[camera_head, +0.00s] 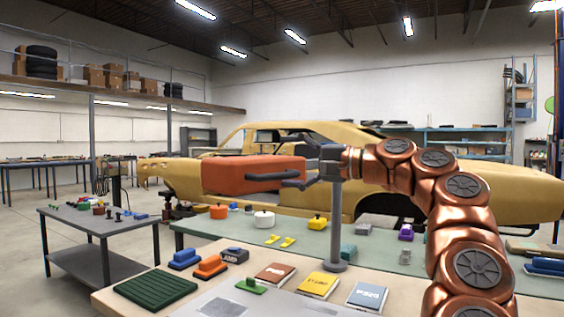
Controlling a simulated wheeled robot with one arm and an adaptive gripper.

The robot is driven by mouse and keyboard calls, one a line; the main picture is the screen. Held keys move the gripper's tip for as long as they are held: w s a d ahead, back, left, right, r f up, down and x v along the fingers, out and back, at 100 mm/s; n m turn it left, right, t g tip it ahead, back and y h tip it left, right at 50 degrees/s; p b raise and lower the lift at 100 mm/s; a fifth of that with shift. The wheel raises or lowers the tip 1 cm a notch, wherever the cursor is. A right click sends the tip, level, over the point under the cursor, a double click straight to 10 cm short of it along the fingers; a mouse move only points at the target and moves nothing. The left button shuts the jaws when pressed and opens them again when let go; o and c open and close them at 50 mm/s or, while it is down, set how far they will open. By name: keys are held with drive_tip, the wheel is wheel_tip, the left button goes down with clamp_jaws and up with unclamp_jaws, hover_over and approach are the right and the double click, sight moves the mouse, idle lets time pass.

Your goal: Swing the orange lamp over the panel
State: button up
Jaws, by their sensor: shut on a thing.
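The orange lamp (250,172) is a wide box-shaped head with a dark bar handle (272,177) on its near side. It sits high beside a grey post (337,215) with a round base on the table. My gripper (308,174) is at the lamp's right end, shut on it; the exact grip point is hard to make out. Which thing is the panel is not certain: a pale flat plate (222,307) lies at the front edge, and a dark green ribbed plate (155,289) lies to its left.
Blue and orange blocks (210,266), a green piece (250,287) and three booklets, brown (274,273), yellow (318,285) and blue (367,296), lie on the near table. A green table (375,252) with small parts stands behind. A yellow car shell (480,185) stands farther back.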

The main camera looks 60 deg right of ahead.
drive_tip(key=s, duration=0.1)
drive_tip(key=s+r, duration=0.1)
drive_tip(key=shift+s+r, duration=0.25)
drive_tip(key=shift+s, duration=0.05)
drive_tip(key=c, duration=0.3)
drive_tip(key=shift+s+f, duration=0.15)
drive_tip(key=shift+f, duration=0.45)
drive_tip(key=shift+f, duration=0.1)
